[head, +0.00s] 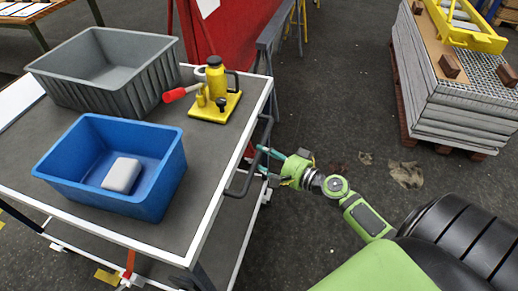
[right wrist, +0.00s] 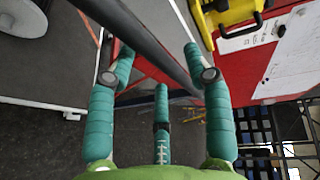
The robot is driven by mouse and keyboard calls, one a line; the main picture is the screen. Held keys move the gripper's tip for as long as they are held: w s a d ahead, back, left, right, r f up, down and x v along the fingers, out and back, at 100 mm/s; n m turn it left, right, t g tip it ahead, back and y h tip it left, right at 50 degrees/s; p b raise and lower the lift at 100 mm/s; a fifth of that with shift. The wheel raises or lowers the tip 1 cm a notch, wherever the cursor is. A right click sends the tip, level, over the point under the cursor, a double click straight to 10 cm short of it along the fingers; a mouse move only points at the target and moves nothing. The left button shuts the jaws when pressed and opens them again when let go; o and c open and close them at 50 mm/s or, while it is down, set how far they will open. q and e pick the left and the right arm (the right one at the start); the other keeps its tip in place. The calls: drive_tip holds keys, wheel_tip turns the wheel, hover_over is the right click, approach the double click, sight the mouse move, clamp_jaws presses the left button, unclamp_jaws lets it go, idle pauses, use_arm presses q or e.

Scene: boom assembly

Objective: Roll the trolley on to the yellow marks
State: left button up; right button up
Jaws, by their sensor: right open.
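The trolley (head: 205,205) has a grey top with a white edge and fills the left of the head view. Its dark handle (head: 238,185) sticks out on the right side. My right gripper (head: 268,158), with teal fingers, is open at this handle. In the right wrist view the handle bar (right wrist: 140,38) passes slantwise between the spread fingers (right wrist: 160,75); I cannot tell whether they touch it. A yellow mark (head: 108,277) shows on the floor by the trolley's near lower edge, with another patch at the far left. My left gripper is not in view.
On the trolley stand a grey bin (head: 105,75), a blue bin (head: 110,185) holding a pale block (head: 121,174), and a yellow jack (head: 216,90). A red cabinet (head: 235,40) stands behind. A loaded pallet (head: 455,95) is at the right. Dark floor between is mostly clear.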

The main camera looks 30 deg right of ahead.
sight(259, 153)
drive_tip(key=shift+x, duration=1.45)
drive_tip(key=shift+d, duration=0.15)
clamp_jaws()
drive_tip(key=shift+w, duration=0.15)
